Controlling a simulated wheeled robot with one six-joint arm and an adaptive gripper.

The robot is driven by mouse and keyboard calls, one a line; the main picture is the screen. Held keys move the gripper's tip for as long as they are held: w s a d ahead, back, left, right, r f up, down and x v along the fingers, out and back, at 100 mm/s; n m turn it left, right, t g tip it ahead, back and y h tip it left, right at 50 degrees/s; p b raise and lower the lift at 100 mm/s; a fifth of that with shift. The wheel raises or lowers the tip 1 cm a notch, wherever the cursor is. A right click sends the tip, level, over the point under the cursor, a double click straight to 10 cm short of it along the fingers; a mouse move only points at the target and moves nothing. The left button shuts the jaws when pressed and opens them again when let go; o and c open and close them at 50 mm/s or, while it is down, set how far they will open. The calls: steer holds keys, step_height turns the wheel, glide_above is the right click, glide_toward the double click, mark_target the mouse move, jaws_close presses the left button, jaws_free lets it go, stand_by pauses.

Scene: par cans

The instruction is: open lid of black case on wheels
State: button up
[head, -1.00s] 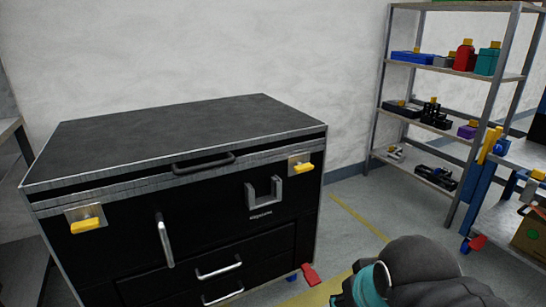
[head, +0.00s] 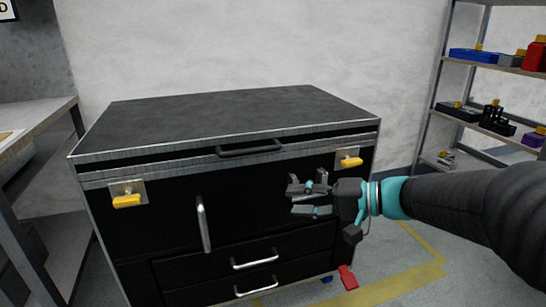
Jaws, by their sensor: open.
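The black case on wheels (head: 150,215) stands in front of me against the wall. Its lid (head: 230,117) lies flat and looks closed, with metal edging and a dark handle (head: 249,149) at the middle of its front edge. A yellow latch (head: 127,201) sits at the front left and another yellow latch (head: 349,162) at the front right. My gripper (head: 294,199) comes in from the right, before the upper right part of the front face, below the handle and the right latch. Its fingers point left, apart and empty. It partly hides the grey U-shaped bracket.
The case front has an upright silver handle (head: 203,224) and drawers with silver pulls (head: 254,259). A red caster pedal (head: 347,277) sticks out at the lower right. A workbench (head: 40,125) stands at left, a loaded metal shelf (head: 470,105) at right.

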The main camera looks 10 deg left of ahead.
mark_target(257, 153)
steer(key=w+r+m+t+y, duration=0.1)
steer(key=w+r+t+y, duration=0.2)
steer(key=w, duration=0.6)
steer(key=shift+y, duration=0.4)
steer(key=x, duration=0.4)
steer(key=f+x, duration=0.1)
steer(key=x, duration=0.9)
steer(key=shift+a+f, duration=0.15)
steer(key=shift+a, duration=0.05)
jaws_close()
